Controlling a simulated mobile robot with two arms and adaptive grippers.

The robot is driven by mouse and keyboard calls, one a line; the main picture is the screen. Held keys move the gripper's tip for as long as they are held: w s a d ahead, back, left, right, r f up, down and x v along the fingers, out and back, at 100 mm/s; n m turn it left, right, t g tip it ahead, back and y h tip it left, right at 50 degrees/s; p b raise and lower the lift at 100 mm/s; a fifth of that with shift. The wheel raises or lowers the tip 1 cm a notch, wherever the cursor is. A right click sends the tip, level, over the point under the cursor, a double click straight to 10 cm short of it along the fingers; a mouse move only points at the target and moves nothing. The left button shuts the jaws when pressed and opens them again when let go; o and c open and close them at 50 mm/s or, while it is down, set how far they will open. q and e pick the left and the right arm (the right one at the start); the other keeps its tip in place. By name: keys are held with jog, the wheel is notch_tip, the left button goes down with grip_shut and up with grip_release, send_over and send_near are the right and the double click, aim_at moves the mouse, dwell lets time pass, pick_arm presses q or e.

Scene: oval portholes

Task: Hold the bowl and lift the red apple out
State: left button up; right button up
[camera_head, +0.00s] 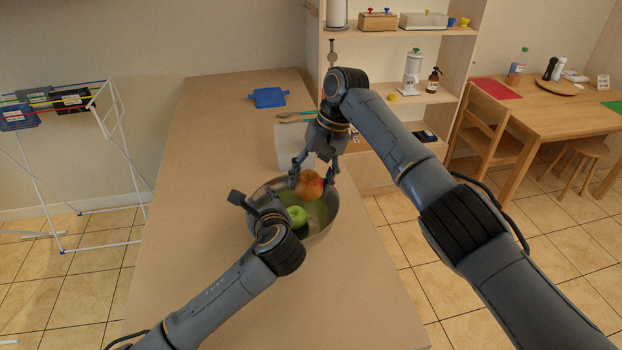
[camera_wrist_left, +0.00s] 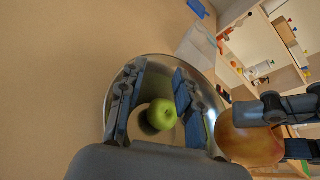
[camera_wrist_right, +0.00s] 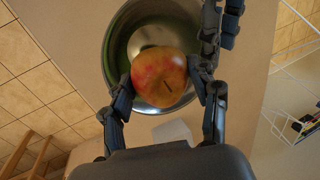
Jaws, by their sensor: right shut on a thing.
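The shiny metal bowl (camera_head: 326,218) stands on the counter. A green apple (camera_head: 297,216) lies in it and also shows in the left wrist view (camera_wrist_left: 161,114). My right gripper (camera_head: 312,179) is shut on the red apple (camera_head: 309,188), one finger on each side. In the right wrist view the red apple (camera_wrist_right: 160,78) is held above the bowl (camera_wrist_right: 117,45). My left gripper (camera_head: 257,203) is at the bowl's left side.
A whitish translucent box (camera_head: 288,150) stands just behind the bowl. A blue board (camera_head: 268,97) lies farther back on the counter (camera_head: 200,200). Shelves (camera_head: 450,97) stand behind on the right. The counter left of the bowl is clear.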

pick_arm(q)
jog(key=v, duration=1.2)
